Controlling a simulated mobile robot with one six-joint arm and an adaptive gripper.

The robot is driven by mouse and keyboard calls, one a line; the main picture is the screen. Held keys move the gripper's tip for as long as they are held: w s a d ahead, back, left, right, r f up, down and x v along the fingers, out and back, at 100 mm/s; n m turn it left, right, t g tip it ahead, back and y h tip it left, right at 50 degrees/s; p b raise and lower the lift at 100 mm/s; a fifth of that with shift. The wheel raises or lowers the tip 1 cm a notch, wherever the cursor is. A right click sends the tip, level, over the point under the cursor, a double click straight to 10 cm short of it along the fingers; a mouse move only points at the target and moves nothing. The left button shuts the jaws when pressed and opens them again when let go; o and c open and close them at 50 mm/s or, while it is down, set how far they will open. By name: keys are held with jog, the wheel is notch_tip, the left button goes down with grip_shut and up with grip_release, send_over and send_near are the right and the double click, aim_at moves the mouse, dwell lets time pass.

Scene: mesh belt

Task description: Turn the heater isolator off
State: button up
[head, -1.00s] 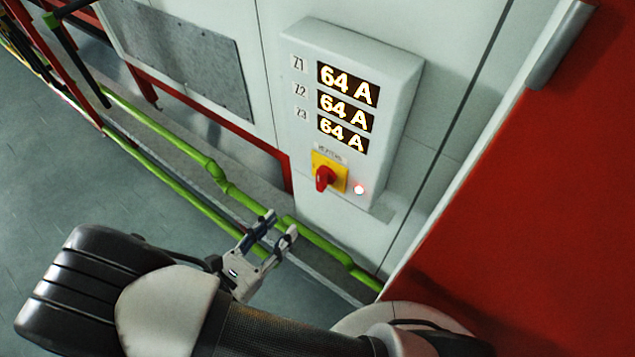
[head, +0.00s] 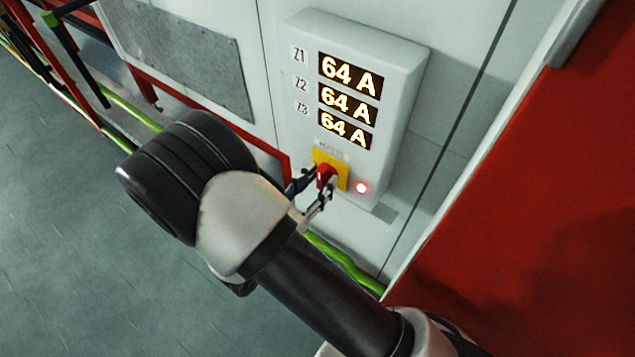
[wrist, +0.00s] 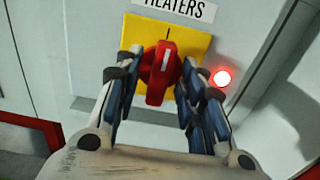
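The heater isolator is a red rotary handle (wrist: 159,78) on a yellow plate (wrist: 190,40), under a label reading HEATERS (wrist: 178,6). In the wrist view the handle points nearly straight up and down. In the head view the handle (head: 326,173) is partly hidden by my gripper. My gripper (wrist: 158,75) is open, with one finger on each side of the handle. A gap shows on both sides at the fingertips. A lamp (wrist: 222,77) right of the plate glows red; it also shows in the head view (head: 361,188).
The isolator sits low on a pale wall box (head: 395,75) with three lit displays (head: 347,103), labelled Z1, Z2 and Z3, each reading 64 A. A red panel (head: 530,200) stands close on the right. Green pipes (head: 345,262) run below the box.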

jog(key=shift+c, duration=0.4)
grip_shut()
jog(key=shift+n+p, duration=0.3)
jog(key=shift+p, duration=0.05)
jog(key=n+p, duration=0.3)
jog(key=shift+r+n, duration=0.15)
jog(key=shift+n, duration=0.15)
jog(key=n+p, duration=0.3)
jog(key=n, duration=0.1)
jog(key=n+p, duration=0.2)
jog(key=n, duration=0.3)
jog(key=n+p, duration=0.2)
jog(key=n, duration=0.2)
jog(key=shift+n, duration=0.3)
jog(key=shift+f, duration=0.2)
